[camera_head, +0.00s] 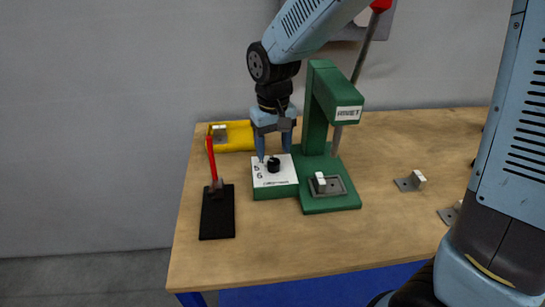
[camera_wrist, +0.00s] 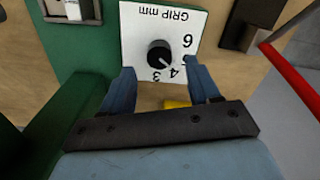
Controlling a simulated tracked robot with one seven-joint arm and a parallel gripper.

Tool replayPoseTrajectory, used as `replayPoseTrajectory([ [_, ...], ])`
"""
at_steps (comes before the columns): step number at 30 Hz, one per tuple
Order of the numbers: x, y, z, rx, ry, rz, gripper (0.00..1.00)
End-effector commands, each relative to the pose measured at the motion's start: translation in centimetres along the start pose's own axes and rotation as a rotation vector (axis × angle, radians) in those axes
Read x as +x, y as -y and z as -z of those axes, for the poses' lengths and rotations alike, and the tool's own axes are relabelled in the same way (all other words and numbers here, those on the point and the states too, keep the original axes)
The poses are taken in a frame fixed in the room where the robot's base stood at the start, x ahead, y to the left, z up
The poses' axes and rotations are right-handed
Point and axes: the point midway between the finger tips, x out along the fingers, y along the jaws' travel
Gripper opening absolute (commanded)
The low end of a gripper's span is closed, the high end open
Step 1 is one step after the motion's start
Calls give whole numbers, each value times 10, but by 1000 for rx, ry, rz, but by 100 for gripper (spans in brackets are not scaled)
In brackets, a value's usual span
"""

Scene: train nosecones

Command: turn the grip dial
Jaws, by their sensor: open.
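The grip dial is a black round knob (camera_head: 273,165) on a white panel (camera_head: 283,179) atop a small green box, left of the green press. In the wrist view the black knob (camera_wrist: 159,54) sits on the white panel (camera_wrist: 136,30) marked "GRIP mm", with 3, 4 and 6 readable. A pale mark on the knob points toward the lower right, near the 4. My gripper (camera_head: 274,156) is above the dial in the head view, fingers pointing down. In the wrist view my gripper (camera_wrist: 163,78) is open, one finger on each side below the knob, not closed on it.
The green press (camera_head: 318,110) with a red-tipped lever (camera_head: 365,50) stands just right of the dial. A black base (camera_head: 217,222) with a red upright handle (camera_head: 211,158) is to the left. The wooden table (camera_head: 270,245) is clear in front.

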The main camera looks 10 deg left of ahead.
Motion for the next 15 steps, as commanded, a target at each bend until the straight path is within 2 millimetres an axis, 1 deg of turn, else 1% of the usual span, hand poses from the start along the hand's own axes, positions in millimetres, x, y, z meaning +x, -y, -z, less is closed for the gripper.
replayPoseTrajectory([
  [1,-12,0,0,0,-5,1,61],
  [9,-62,0,0,0,-3,1,61],
  [15,-84,1,-1,-1,0,0,61],
])
